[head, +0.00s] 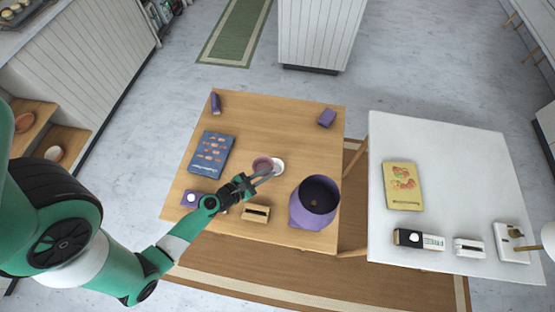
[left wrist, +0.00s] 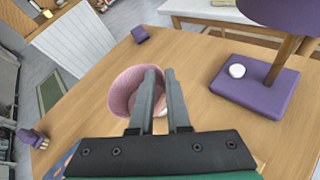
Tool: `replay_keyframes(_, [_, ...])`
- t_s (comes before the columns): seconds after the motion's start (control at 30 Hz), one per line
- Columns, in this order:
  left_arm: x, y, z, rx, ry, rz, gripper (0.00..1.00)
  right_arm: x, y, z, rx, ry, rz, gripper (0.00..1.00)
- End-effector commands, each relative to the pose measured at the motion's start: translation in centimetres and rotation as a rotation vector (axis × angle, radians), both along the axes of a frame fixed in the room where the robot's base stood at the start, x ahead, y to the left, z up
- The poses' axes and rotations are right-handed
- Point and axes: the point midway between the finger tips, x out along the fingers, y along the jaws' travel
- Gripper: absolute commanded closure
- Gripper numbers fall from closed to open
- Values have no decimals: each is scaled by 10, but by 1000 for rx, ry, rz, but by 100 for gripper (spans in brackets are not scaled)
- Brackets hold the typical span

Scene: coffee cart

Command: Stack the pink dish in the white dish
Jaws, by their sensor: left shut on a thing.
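The pink dish (head: 262,163) is over the wooden table, beside and partly in front of the white dish (head: 278,166). In the left wrist view the pink dish (left wrist: 127,90) is tilted, with its open side toward the camera. My left gripper (head: 266,174) is shut on the pink dish's wall; its fingers (left wrist: 163,75) cover part of the dish in the left wrist view. Only a small pale patch, likely the white dish, shows between the fingers there. Whether the two dishes touch cannot be told. My right gripper is not in view.
A purple lamp (head: 316,195) stands close to the right of my left gripper. A wooden block-like object (head: 256,213) lies just below it. A blue book (head: 211,152) lies left. The table's far middle is clear. A white table (head: 440,150) stands right.

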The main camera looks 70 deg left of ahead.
Motion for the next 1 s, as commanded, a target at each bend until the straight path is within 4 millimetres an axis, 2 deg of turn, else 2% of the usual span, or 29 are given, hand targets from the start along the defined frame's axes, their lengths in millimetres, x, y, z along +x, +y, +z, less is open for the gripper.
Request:
replay_keyframes(0.07, [21, 14, -15, 1, -3, 0, 100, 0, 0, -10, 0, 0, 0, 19])
replay_keyframes(0.1, [26, 17, -32, 1, -1, 1, 100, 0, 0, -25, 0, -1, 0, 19])
replay_keyframes(0.23, [42, 28, -54, -1, -2, 1, 100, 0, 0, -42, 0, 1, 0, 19])
replay_keyframes(0.53, [51, 34, -63, -1, 0, 0, 100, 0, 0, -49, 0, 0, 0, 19])
replay_keyframes(0.7, [56, 37, -95, -1, 1, 1, 100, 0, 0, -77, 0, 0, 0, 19])
replay_keyframes(0.77, [56, 37, -102, -2, 0, 1, 100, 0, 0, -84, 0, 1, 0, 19])
replay_keyframes(1.0, [56, 37, -98, -1, 0, 0, 100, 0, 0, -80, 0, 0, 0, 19])
